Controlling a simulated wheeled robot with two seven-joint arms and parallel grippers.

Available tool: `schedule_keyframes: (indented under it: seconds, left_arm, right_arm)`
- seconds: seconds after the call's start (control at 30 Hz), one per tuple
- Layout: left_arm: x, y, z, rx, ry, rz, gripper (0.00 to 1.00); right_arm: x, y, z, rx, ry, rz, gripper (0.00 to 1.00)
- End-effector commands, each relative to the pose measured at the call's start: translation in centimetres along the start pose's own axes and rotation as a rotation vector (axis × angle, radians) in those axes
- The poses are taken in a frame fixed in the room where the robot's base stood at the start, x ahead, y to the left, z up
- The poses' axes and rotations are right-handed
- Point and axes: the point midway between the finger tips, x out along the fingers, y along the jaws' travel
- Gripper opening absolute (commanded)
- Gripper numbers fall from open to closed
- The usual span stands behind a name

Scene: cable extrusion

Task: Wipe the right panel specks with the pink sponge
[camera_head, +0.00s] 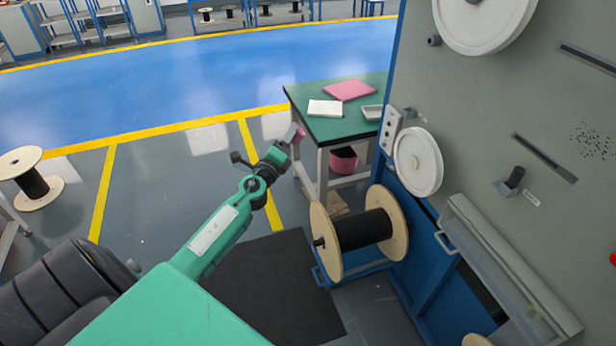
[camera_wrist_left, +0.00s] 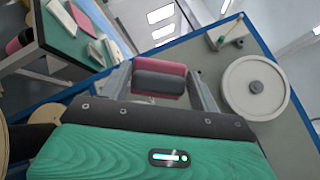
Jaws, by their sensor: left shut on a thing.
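My left gripper (camera_head: 291,142) is shut on the pink sponge (camera_head: 298,132), in front of the green-topped table. In the left wrist view the pink sponge (camera_wrist_left: 172,68) sits between the two fingers of my left gripper (camera_wrist_left: 161,82), with a dark block across its near side. The dark specks (camera_head: 593,140) form a cluster on the grey machine panel (camera_head: 480,130) at the far right of the head view. The sponge is well apart from them. My right gripper is in neither view.
The green table (camera_head: 310,92) holds a pink pad (camera_head: 349,90), a white pad (camera_head: 325,108) and a small tray (camera_head: 372,112). White discs (camera_head: 418,162) and a dark knob (camera_head: 514,179) stick out from the panel. A black cable spool (camera_head: 362,230) stands below.

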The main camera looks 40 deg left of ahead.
Motion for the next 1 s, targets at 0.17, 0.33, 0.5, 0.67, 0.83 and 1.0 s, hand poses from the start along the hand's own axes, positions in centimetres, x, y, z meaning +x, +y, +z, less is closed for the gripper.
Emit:
schedule_keyframes:
  seconds: [0.17, 0.33, 0.5, 0.67, 0.83, 1.0]
  left_arm:
    - [4.0, -0.1, 7.0, 0.094, -0.076, 0.015, 0.44]
    - [6.4, -0.4, 12.2, 0.159, -0.129, 0.035, 0.44]
    - [7.7, -0.8, 15.9, 0.206, -0.165, 0.05, 0.44]
    - [8.6, -1.3, 18.5, 0.238, -0.19, 0.061, 0.44]
    - [8.9, -1.8, 18.5, 0.279, -0.182, 0.046, 0.44]
    - [9.0, -2.2, 17.1, 0.332, -0.159, 0.012, 0.44]
  right_arm:
    - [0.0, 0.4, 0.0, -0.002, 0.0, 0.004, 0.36]
    - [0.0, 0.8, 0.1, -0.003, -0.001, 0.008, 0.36]
    - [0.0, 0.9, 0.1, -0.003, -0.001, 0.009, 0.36]
    - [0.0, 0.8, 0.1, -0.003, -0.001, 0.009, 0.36]
    - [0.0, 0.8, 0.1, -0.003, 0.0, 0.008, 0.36]
    - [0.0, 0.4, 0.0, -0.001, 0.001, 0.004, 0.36]
